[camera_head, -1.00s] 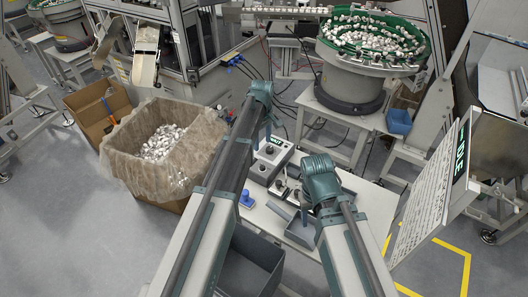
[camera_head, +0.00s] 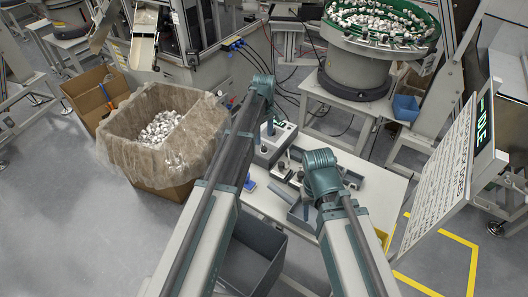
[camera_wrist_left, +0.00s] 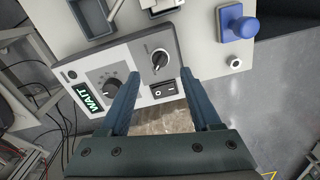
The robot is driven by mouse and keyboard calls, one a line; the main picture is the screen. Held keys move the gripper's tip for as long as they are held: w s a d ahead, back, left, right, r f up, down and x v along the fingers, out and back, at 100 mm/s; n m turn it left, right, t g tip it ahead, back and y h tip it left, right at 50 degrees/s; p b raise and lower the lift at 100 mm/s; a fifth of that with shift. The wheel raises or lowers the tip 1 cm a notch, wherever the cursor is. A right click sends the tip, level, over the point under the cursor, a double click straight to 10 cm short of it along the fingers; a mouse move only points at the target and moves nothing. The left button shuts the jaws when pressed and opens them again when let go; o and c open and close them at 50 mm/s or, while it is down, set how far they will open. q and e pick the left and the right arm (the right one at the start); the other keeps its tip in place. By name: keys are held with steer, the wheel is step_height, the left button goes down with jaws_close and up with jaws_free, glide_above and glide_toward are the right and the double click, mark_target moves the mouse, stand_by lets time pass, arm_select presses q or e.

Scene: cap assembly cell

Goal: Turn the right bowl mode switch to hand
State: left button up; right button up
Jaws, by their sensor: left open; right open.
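A grey control box (camera_wrist_left: 130,75) fills the middle of the left wrist view, with a lit "WAIT" display, a large dial (camera_wrist_left: 112,86), a smaller rotary switch (camera_wrist_left: 160,59) and a black rocker switch (camera_wrist_left: 162,90). I cannot read which mode the rotary switch points to. My left gripper (camera_wrist_left: 160,84) is open and empty, its fingers over the box on either side of the rocker switch, with the rotary switch just beyond. In the head view the box (camera_head: 272,150) is partly hidden by my left gripper (camera_head: 271,127). My right gripper (camera_head: 308,203) is open, low over the table, mostly hidden by its wrist.
A blue knob-shaped piece (camera_wrist_left: 238,24) stands beside the box. The white table (camera_head: 375,190) carries small trays. A grey bin (camera_head: 255,250) stands in front.

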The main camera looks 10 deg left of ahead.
mark_target(264, 147)
arm_select(q)
step_height(264, 147, down, 6)
steer(key=b, duration=0.4)
steer(key=shift+r+b, duration=0.1)
steer(key=shift+b, duration=0.3)
arm_select(e)
step_height(264, 147, down, 6)
steer(key=shift+r, duration=0.1)
arm_select(q)
jaws_close()
